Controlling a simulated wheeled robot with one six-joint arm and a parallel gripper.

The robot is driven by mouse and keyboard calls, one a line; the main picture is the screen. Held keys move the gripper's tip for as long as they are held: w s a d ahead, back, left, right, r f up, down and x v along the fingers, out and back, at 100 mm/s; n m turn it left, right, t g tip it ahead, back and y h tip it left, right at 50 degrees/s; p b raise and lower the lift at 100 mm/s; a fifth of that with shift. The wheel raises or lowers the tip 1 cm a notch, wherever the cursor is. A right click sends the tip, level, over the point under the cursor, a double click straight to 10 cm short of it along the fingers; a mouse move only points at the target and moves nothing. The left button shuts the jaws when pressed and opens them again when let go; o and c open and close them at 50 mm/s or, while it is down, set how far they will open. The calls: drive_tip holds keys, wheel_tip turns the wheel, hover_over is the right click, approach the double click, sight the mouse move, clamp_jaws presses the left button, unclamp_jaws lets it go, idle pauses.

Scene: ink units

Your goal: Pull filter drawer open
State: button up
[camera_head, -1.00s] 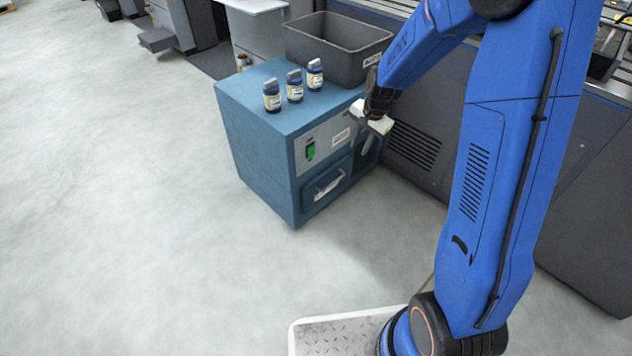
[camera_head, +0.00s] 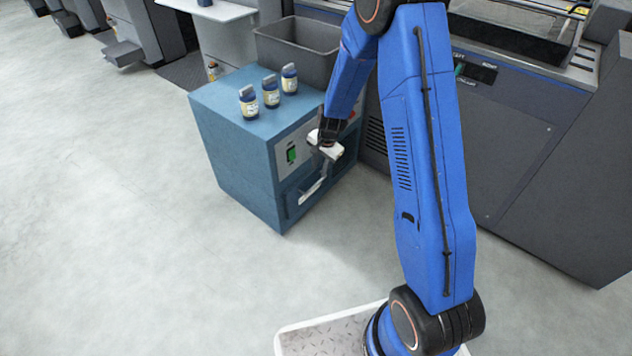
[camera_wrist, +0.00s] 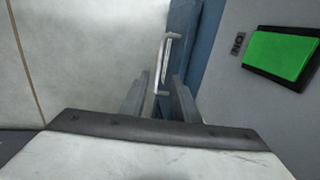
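The filter drawer (camera_head: 291,205) is a dark blue front low on the blue cabinet's face, and it looks closed. Its pale bar handle (camera_head: 312,191) shows in the head view just below my gripper (camera_head: 328,156). In the wrist view the handle (camera_wrist: 165,62) runs upright ahead of my gripper (camera_wrist: 160,82), in line with the gap between the fingers. The two grey fingers stand apart with nothing clasped. I cannot tell how far the fingertips are from the handle. My wrist hides part of the cabinet's front.
The blue cabinet (camera_head: 222,130) carries several labelled bottles (camera_head: 271,92) on top. A grey bin (camera_head: 292,45) stands behind them. A green switch (camera_head: 291,155) sits above the drawer and looms close in the wrist view (camera_wrist: 279,54). The floor in front of the cabinet is clear.

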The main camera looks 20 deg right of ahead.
sight(316, 185)
drive_tip(key=f, duration=0.3)
drive_tip(key=w+f, duration=0.1)
drive_tip(key=f, duration=0.2)
drive_tip(key=a+f, duration=0.1)
drive_tip(key=f, duration=0.2)
drive_tip(key=shift+w, duration=0.2)
clamp_jaws()
